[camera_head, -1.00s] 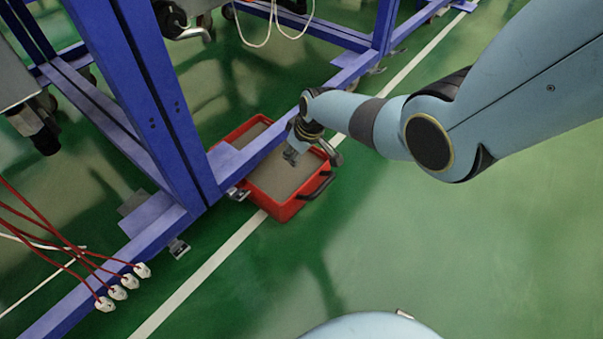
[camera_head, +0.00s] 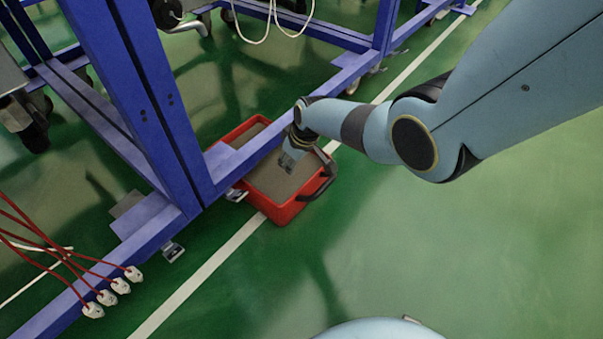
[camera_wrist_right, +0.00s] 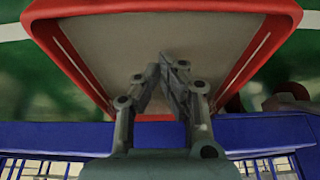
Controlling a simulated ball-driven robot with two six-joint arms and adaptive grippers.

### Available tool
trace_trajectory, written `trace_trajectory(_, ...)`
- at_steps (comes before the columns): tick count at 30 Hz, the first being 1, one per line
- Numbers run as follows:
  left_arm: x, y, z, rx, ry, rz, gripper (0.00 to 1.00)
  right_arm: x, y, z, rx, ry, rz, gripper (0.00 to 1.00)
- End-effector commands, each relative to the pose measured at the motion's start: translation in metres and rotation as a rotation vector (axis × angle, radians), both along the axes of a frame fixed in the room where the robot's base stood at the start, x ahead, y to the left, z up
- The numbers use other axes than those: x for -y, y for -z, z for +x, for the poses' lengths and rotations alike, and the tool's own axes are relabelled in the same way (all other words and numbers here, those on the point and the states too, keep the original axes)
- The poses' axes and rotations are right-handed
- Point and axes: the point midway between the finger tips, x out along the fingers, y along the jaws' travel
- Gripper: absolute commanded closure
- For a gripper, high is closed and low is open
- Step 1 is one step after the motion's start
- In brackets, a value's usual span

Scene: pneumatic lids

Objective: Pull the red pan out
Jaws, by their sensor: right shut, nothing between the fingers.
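The red pan (camera_head: 287,213) is a shallow rectangular tray with a grey-brown inside and a dark handle on its near right side. It lies on the green floor, partly under the blue frame's lower beam, with its near part sticking out. My right gripper (camera_head: 287,163) is over the pan's inside, fingers pointing down. In the right wrist view, the gripper (camera_wrist_right: 158,68) is shut and empty in front of the pan's inside, and the pan's red rim (camera_wrist_right: 160,7) runs across the top. I cannot tell whether the fingertips touch the pan. My left gripper is not in view.
The blue frame (camera_head: 145,115) stands over the pan, with its lower beam (camera_head: 325,95) crossing above it. Red hoses with white ends (camera_head: 107,297) hang at the lower left. A white line (camera_head: 215,265) runs along the floor. The floor at the right is clear.

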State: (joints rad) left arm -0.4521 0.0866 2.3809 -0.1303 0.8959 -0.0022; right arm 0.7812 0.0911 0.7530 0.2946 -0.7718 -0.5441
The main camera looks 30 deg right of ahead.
Motion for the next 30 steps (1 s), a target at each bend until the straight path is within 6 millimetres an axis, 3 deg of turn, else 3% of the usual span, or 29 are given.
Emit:
trace_trajectory(4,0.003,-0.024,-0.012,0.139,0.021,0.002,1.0,0.0,0.009,0.0,-0.002,0.0,0.0,1.0)
trace_trajectory(6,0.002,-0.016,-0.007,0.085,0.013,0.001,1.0,0.005,0.006,-0.014,-0.002,0.0,-0.002,1.0)
trace_trajectory(12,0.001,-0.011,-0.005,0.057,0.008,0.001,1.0,0.012,0.005,-0.032,0.001,0.0,-0.001,1.0)
trace_trajectory(28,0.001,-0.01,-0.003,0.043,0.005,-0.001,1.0,0.014,0.005,-0.039,0.0,0.0,0.0,1.0)
trace_trajectory(30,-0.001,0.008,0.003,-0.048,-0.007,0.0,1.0,0.014,0.004,-0.043,0.001,0.0,0.0,1.0)
